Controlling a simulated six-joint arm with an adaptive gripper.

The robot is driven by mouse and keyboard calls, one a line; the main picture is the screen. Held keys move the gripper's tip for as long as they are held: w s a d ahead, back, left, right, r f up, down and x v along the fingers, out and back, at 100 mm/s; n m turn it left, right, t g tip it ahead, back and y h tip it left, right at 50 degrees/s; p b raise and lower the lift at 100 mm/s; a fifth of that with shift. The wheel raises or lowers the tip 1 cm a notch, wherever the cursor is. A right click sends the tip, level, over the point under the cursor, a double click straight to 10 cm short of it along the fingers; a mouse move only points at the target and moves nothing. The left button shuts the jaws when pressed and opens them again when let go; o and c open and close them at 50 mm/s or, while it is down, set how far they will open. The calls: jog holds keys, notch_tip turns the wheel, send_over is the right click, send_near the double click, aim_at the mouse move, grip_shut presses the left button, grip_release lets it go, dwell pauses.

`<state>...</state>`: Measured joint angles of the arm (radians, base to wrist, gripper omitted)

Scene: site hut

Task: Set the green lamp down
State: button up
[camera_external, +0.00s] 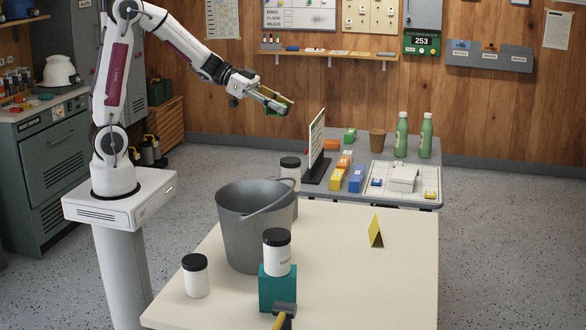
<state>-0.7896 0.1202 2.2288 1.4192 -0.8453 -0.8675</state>
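The green lamp (287,101) is a small green object at the end of my arm. My gripper (275,104) is shut on it and partly hides it, so its full shape is hard to make out. The gripper points down and to the right. It holds the lamp in the air, well above the tables and apart from every surface, to the upper left of the grey table's black-based sign.
A grey table (404,202) holds an upright sign (317,140), coloured blocks, a white tray (425,188), a brown cup (377,141) and green bottles (401,137).

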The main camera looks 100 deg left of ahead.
jog(key=s+f+m+h, duration=0.1)
jog(key=s+f+h, duration=0.15)
jog(key=s, duration=0.95)
jog(key=s+f+m+h, duration=0.1)
jog(key=s+f+m, duration=0.15)
jog(key=s, duration=0.95)
notch_tip(320, 180, down, 28)
jog(key=shift+s+a+f+n+g, duration=0.15)
jog(key=shift+a+f+n+g, duration=0.05)
jog(key=shift+n+g, duration=0.2)
dwell(0.4)
send_over(312, 246)
dwell(2.1)
